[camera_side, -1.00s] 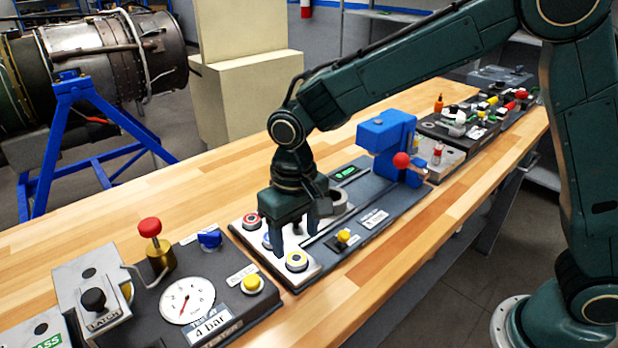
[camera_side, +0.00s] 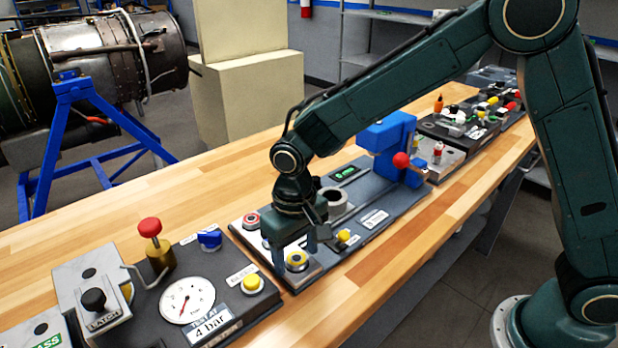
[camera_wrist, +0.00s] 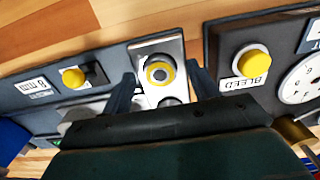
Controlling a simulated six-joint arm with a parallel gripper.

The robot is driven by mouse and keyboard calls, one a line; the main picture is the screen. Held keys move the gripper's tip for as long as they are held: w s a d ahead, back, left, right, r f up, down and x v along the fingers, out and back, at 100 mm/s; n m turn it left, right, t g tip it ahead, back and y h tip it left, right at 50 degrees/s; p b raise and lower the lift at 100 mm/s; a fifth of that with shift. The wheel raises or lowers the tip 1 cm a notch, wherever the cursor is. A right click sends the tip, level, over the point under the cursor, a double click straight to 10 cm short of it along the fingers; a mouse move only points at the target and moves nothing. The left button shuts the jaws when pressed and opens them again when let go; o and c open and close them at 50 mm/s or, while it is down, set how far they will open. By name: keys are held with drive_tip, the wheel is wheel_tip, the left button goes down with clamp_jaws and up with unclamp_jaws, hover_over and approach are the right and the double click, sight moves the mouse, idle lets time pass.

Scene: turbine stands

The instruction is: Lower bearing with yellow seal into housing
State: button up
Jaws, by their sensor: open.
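The bearing with the yellow seal (camera_side: 297,261) sits on the light plate at the near end of the press station. It also shows in the wrist view (camera_wrist: 160,73), with a dark bore and a yellow ring. My gripper (camera_side: 295,254) is open and low over it, with one finger on either side. In the wrist view the open fingers (camera_wrist: 163,88) flank the bearing with visible gaps. A grey round housing (camera_side: 334,203), open at the top, stands farther back on the same station, partly behind my wrist.
A red-ringed bearing (camera_side: 251,219) sits at the plate's far left corner. A blue press (camera_side: 386,139) with a red knob stands behind the housing. A yellow button (camera_side: 344,236) is right of my gripper. A gauge panel (camera_side: 188,302) lies in front, left. Bare wood (camera_side: 140,210) is clear.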

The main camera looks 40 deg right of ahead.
sight(297, 257)
clamp_jaws()
drive_tip(key=shift+r, duration=1.2)
idle(0.6)
drive_tip(key=shift+r, duration=2.85)
drive_tip(key=shift+w+d, duration=0.1)
drive_tip(key=w+d+m, duration=0.2)
drive_tip(key=w+d, duration=0.1)
drive_tip(key=d, duration=0.5)
drive_tip(key=w+d+r+m, duration=0.1)
drive_tip(key=w+d, duration=0.3)
drive_tip(key=d, duration=0.5)
drive_tip(key=shift+w+r+m, duration=0.2)
drive_tip(key=shift+w+m, duration=0.1)
drive_tip(key=shift+m, duration=0.5)
